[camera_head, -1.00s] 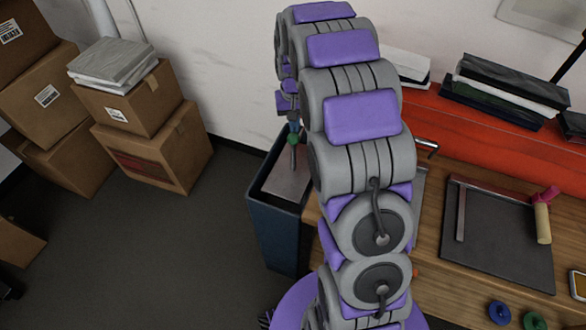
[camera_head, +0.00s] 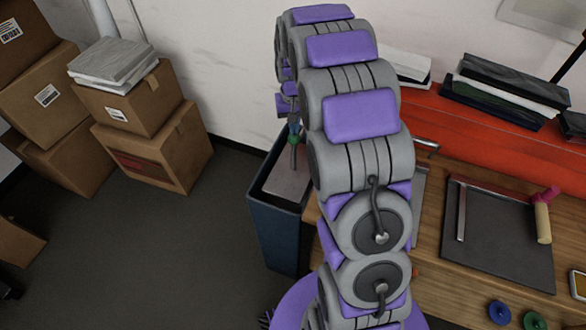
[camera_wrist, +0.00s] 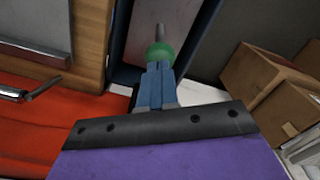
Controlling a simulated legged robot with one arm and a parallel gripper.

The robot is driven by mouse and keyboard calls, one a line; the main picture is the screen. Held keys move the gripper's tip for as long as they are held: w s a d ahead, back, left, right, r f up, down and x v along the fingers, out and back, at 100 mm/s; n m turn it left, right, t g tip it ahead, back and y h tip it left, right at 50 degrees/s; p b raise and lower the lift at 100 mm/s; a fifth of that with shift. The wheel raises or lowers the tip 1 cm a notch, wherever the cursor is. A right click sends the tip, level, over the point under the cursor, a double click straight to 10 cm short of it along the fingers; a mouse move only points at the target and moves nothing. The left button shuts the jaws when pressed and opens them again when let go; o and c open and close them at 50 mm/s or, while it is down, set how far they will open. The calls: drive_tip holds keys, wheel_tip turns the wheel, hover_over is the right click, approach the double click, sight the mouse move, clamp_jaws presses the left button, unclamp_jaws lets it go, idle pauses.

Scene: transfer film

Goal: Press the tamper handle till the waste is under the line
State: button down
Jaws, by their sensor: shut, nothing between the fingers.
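The tamper has a green knob (camera_head: 294,138) on a thin grey rod. Its rod goes down to a flat grey plate (camera_head: 284,184) in the mouth of a tall dark blue bin (camera_head: 274,236). My gripper (camera_head: 294,123) is shut and empty, right above the knob. In the wrist view my gripper's blue fingers (camera_wrist: 156,78) are together, with their tips at the green knob (camera_wrist: 160,53); they seem to touch it. The rod (camera_wrist: 160,31) shows beyond. The waste and the line are not visible.
A wooden workbench (camera_head: 440,272) with a red back stands right of the bin. On it lies a dark board (camera_head: 500,245) with a pink-and-tan handled tool (camera_head: 543,220). Cardboard boxes (camera_head: 150,145) are stacked at the left. The floor between boxes and bin is clear.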

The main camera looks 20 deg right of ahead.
sight(294, 145)
drive_tip(key=shift+f, duration=4.4)
drive_tip(key=shift+r+p, duration=2.15)
drive_tip(key=shift+r, duration=3.65)
drive_tip(key=shift+r+p, duration=0.45)
drive_tip(key=shift+r, duration=0.85)
drive_tip(key=shift+s+a+r, duration=0.1)
drive_tip(key=s+a+r+n, duration=0.1)
drive_tip(key=s+a+r, duration=0.25)
drive_tip(key=s, duration=0.45)
drive_tip(key=s+a+r+g, duration=0.1)
drive_tip(key=s+a+r, duration=0.25)
drive_tip(key=s, duration=0.55)
drive_tip(key=s+a+r+n, duration=0.15)
drive_tip(key=s+r, duration=0.25)
drive_tip(key=s, duration=0.4)
drive_tip(key=s+a, duration=0.2)
drive_tip(key=s, duration=1.1)
drive_tip(key=shift+a+f+g, duration=0.2)
drive_tip(key=shift+a+g, duration=0.1)
drive_tip(key=shift+g, duration=0.1)
